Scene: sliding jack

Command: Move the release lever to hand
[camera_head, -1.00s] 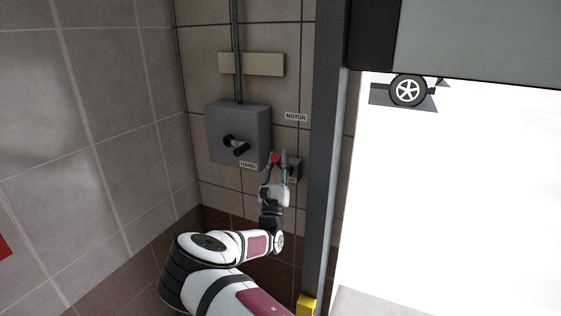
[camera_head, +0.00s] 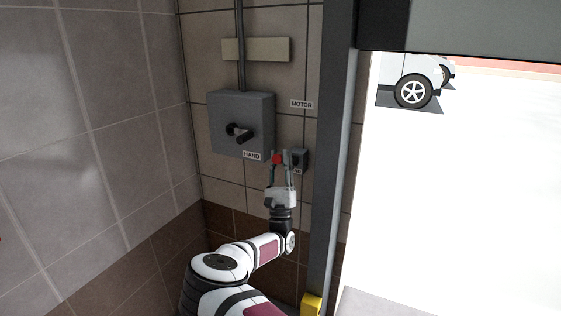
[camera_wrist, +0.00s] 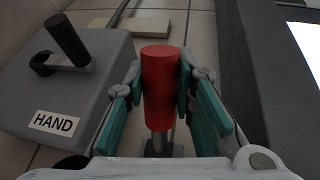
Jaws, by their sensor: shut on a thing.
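The release lever has a red cylindrical grip (camera_head: 277,159) in front of a small grey wall bracket (camera_head: 300,159). The red grip also fills the middle of the wrist view (camera_wrist: 159,85). My gripper (camera_head: 280,157) is shut on the red grip, with one green-padded finger on each side. A MOTOR label (camera_head: 301,104) is on the wall above the bracket. A HAND label (camera_head: 252,155) is on the grey crank box, left of the grip. A small label just below the bracket is partly hidden and unreadable.
The grey crank box (camera_head: 241,122) with a black crank handle (camera_head: 240,134) is close to the left of my gripper. A dark upright post (camera_head: 331,150) stands close on the right. Beyond it is a bright opening with a parked car (camera_head: 413,85).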

